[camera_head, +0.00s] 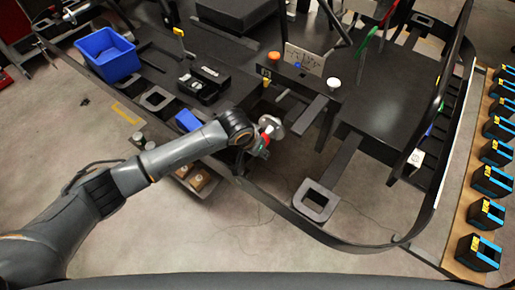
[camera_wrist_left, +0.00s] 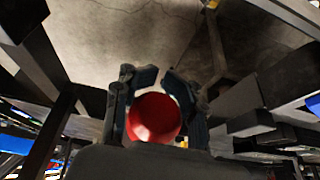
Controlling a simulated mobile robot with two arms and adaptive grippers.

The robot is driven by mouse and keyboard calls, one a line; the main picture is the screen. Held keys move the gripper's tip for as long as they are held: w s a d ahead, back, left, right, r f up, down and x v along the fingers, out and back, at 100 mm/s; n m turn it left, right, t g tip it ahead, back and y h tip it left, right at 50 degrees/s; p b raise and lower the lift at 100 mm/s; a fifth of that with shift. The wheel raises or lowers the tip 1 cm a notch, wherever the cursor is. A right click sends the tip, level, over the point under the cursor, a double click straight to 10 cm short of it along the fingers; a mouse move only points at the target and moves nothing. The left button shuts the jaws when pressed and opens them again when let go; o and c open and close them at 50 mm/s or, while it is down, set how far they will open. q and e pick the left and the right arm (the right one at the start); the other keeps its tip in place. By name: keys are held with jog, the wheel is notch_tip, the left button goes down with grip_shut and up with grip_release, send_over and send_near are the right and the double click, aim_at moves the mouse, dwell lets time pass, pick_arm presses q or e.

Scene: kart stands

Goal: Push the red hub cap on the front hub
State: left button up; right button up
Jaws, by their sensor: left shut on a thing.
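My left gripper (camera_head: 258,148) reaches in from the left, low beside the black kart frame. In the left wrist view its two fingers (camera_wrist_left: 160,82) stand on either side of the round red hub cap (camera_wrist_left: 153,118), and it is shut on the cap. In the head view only a small red part of the cap (camera_head: 265,139) shows by the fingers. A grey round part (camera_head: 271,126), which looks like the front hub, is right by the gripper. Whether cap and hub touch cannot be told. My right gripper is not seen.
A curved black bumper rail (camera_head: 345,240) runs below and right of the gripper. A blue bin (camera_head: 107,54) and black trays stand at upper left. White (camera_head: 334,83) and orange (camera_head: 274,56) caps are on the kart. Black boxes (camera_head: 486,213) line the right shelf. Open floor lies lower left.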

pick_arm(q)
jog(key=shift+p, duration=0.4)
dwell(0.6)
jog(key=shift+w+d+b, duration=0.4)
jog(key=shift+w+d, duration=0.15)
jog(key=shift+w, duration=0.2)
jog(key=shift+w+d+b, duration=0.35)
jog(key=shift+w+d, duration=0.15)
jog(key=shift+w, duration=0.25)
jog(key=o, duration=1.2)
jog(key=shift+r, duration=0.15)
jog(key=v, duration=1.1)
jog(key=shift+s+a+r, duration=0.15)
jog(key=shift+r, duration=0.2)
